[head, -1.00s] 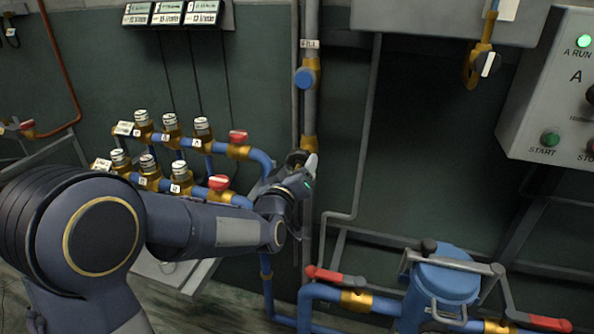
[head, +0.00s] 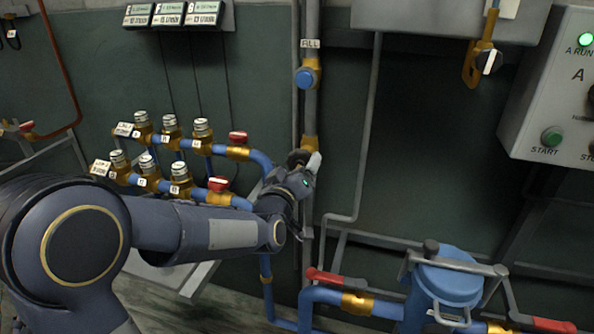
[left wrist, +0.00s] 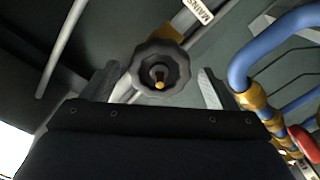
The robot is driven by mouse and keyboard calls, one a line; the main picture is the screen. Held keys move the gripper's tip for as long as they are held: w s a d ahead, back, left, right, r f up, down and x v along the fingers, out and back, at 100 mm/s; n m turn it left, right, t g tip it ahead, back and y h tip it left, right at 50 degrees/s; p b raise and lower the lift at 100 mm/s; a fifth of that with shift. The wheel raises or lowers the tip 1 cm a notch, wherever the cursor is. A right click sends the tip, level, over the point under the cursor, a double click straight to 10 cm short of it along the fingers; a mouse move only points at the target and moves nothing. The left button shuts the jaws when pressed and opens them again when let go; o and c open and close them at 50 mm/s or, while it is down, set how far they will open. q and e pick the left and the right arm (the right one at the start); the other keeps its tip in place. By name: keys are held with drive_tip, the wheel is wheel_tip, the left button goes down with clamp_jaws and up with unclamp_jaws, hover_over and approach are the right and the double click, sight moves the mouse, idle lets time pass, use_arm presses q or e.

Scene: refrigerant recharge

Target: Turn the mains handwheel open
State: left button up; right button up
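The mains handwheel (left wrist: 146,60) is a dark, lobed wheel with a brass-coloured centre, on a grey pipe beside a label reading MAINS (left wrist: 198,10). In the head view the handwheel (head: 297,156) shows only in part, behind my left gripper (head: 312,168). In the left wrist view my left gripper (left wrist: 158,88) is open, with one finger on each side of the wheel. Gaps show between the wheel and both fingers, so it is not clamped. How far the fingertips reach along the wheel's depth I cannot tell. My right gripper is not in view.
Blue pipes with red-handled valves (head: 238,138) and several brass fittings stand left of the gripper. A blue canister (head: 447,285) with pipes and red levers (head: 337,279) is at lower right. A control box (head: 550,100) hangs at right. Bare wall lies right of the pipe.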

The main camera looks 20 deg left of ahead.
use_arm(q)
drive_tip(key=s, duration=0.7)
drive_tip(key=shift+a, duration=0.15)
idle(0.5)
drive_tip(key=s+a+f+m+g+h, duration=0.15)
drive_tip(key=s+f+g, duration=0.25)
drive_tip(key=s, duration=0.5)
drive_tip(key=s+a+f+m+g+h, duration=0.1)
drive_tip(key=s+f+m+g, duration=0.2)
drive_tip(key=s, duration=0.7)
drive_tip(key=s+a+f+m+g+h, duration=0.1)
drive_tip(key=s+f+g, duration=0.35)
drive_tip(key=s, duration=0.45)
wheel_tip(320, 180, up, 13)
drive_tip(key=p, duration=1.2)
drive_tip(key=shift+f+g, duration=0.15)
drive_tip(key=shift+g, duration=0.3)
